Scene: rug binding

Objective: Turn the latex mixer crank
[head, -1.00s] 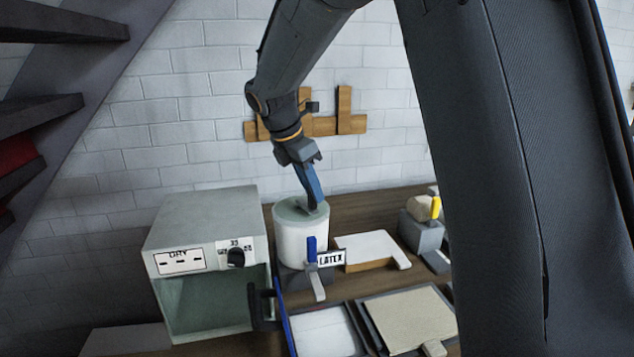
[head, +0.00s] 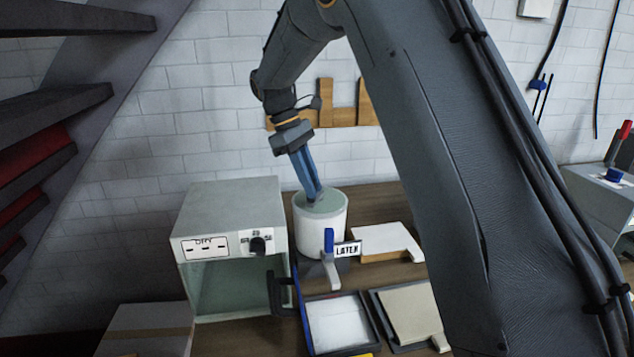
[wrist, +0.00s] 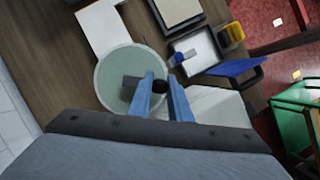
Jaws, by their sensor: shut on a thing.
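The latex mixer is a white drum (head: 318,232) with a pale green top (head: 335,203) and a LATEX label (head: 347,249) on its front. It stands upright on the bench, and its green top also shows in the wrist view (wrist: 112,75). The crank's grey arm (wrist: 130,83) lies across the top and ends in a dark knob (wrist: 160,87). My gripper (head: 314,196) points down at the top with its blue fingers. In the wrist view my gripper (wrist: 161,84) is shut on the knob, one finger each side. The crank is mostly hidden in the head view.
A grey DRY oven (head: 225,205) with an open front stands left of the mixer. A blue-handled lever (head: 329,241) is on the mixer's front. A white board (head: 390,238) lies to the right. A tray (head: 338,318) and a beige pad (head: 408,312) lie in front.

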